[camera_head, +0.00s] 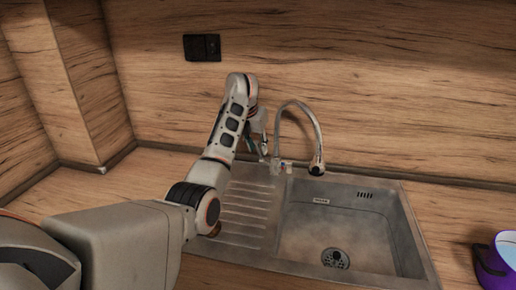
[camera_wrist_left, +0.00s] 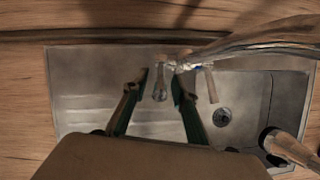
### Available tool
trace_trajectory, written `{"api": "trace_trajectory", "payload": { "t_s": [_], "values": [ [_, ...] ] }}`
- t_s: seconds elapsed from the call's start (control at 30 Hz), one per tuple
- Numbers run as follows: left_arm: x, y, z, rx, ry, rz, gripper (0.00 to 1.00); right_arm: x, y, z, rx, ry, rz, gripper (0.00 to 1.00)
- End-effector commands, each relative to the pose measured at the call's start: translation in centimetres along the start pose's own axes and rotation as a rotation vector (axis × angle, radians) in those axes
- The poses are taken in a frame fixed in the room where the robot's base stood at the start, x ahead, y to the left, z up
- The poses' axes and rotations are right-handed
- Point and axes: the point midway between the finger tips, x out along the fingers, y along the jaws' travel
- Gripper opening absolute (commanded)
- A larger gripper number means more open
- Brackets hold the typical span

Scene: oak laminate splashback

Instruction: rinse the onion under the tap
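The chrome tap (camera_head: 300,112) stands behind the steel sink, its curved spout ending over the basin. My left gripper (camera_head: 262,148) is at the tap's base, left of the spout. In the left wrist view, my left gripper (camera_wrist_left: 160,77) has its two fingers apart. A small metal lever (camera_wrist_left: 160,92) of the tap shows between them; I cannot tell whether they touch it. A small reddish-brown rounded thing (camera_head: 216,230), perhaps the onion, shows on the drainboard beside my left arm, which partly hides it. My right gripper is not in view.
The sink (camera_head: 385,205) has a ribbed drainboard on the left and a basin with a drain (camera_head: 335,258) on the right; the basin looks empty. A purple mug-like vessel (camera_head: 488,268) stands at the right edge. A black socket (camera_head: 202,47) is on the wooden splashback.

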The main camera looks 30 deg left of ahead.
Motion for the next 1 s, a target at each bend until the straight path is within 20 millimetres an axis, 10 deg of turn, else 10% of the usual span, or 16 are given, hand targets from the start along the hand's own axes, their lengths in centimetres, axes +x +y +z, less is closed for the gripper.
{"api": "trace_trajectory", "payload": {
  "t_s": [0.4, 0.53, 1.0],
  "values": [
    [1.1, 0.0, 0.0, 0.0, -0.001, -0.001, 0.27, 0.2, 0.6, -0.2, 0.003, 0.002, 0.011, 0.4],
    [1.1, 0.0, 0.0, 0.0, -0.001, -0.001, 0.0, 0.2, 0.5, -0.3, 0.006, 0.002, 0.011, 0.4],
    [2.1, -0.2, 0.2, 0.013, -0.1, 0.013, 0.0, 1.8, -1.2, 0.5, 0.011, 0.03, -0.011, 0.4]
  ]
}}
